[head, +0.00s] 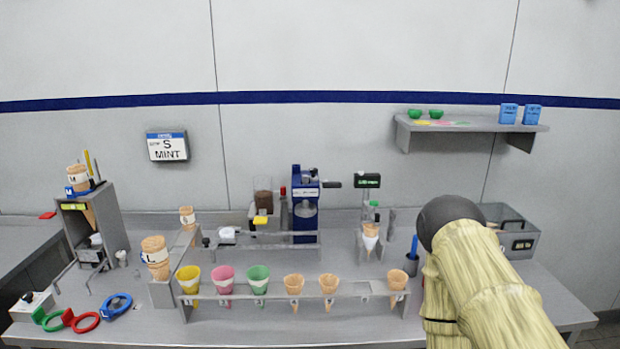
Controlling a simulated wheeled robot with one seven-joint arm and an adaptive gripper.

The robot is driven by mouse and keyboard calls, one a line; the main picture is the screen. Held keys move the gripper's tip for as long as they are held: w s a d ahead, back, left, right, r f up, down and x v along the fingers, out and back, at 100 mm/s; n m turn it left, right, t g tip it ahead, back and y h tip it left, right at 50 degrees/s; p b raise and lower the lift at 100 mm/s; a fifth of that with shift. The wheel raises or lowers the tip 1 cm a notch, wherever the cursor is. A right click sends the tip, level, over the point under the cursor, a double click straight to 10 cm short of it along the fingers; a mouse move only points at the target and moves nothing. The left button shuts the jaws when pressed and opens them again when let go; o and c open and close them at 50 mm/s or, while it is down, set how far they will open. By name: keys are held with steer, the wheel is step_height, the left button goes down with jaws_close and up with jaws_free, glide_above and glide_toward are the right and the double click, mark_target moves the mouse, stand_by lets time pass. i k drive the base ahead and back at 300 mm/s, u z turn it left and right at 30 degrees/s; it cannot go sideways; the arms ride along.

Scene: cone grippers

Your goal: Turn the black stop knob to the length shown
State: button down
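A small black knob (206,242) sits at the left end of a grey rail in the middle of the bench. Another small dark knob (27,297) is on a white box at the far left. I cannot tell for sure which is the stop knob, and any length marks are too small to read. A wall sign (167,146) reads "S" and "MINT". My arm, in a pale yellow sleeve with a dark rounded joint, rises at the right. My gripper is not in view.
A front rack (330,297) holds several coloured and wafer cones. Stacked cones (155,258) marked L stand left of it. A blue machine (305,205) stands behind the rail. A grey bin (518,240) is beyond my arm. Coloured rings (85,321) lie front left.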

mark_target(27, 296)
steer(key=u, duration=1.45)
steer(key=k, duration=0.4)
steer(key=u, duration=1.2)
steer(key=i, duration=2)
steer(key=z, duration=0.8)
